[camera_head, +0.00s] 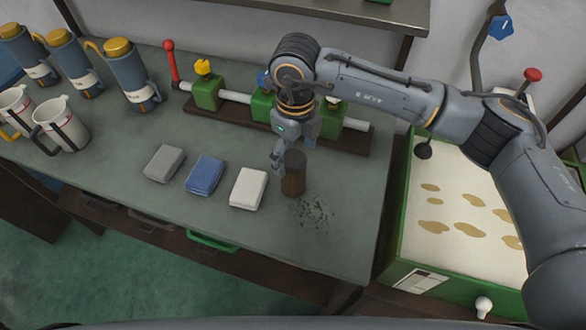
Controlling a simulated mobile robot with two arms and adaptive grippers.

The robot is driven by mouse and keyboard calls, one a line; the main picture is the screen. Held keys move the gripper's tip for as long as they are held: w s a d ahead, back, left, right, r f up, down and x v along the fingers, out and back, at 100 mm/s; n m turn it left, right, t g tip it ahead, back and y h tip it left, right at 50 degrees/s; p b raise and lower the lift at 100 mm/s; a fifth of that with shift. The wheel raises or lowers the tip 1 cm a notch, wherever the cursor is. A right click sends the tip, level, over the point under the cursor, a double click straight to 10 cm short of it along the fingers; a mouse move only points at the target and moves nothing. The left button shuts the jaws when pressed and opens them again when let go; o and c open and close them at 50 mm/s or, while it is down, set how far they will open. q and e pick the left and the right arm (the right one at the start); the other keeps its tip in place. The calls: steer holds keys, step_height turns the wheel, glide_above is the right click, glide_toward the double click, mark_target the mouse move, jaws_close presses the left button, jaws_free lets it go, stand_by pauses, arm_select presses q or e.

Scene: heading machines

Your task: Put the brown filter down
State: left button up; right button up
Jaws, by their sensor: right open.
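The brown filter (292,180) is a dark brown cylinder. It looks upright on the grey-green table, close to a patch of dark specks (313,214). My right gripper (280,160) comes down from above and is at the filter's upper left side. Its fingers are open; whether one of them touches the filter is unclear. The gripper's body hides a little of the space behind the filter. My left gripper does not show.
Grey (164,162), blue (205,174) and white (249,187) folded cloths lie left of the filter. A pipe with green valve blocks (207,93) runs behind. Thermoses (128,72) and white mugs (60,125) stand at left. A green-sided machine (450,230) stands right of the table.

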mark_target(293, 184)
steer(key=shift+f, duration=0.85)
steer(key=f+p, duration=0.1)
steer(key=f, duration=0.1)
steer(key=f+p, duration=0.2)
steer(key=shift+w+a+f, duration=0.1)
steer(key=shift+a+f, duration=0.1)
steer(key=shift+f, duration=0.55)
steer(key=c, duration=1.5)
steer(key=shift+r, duration=0.15)
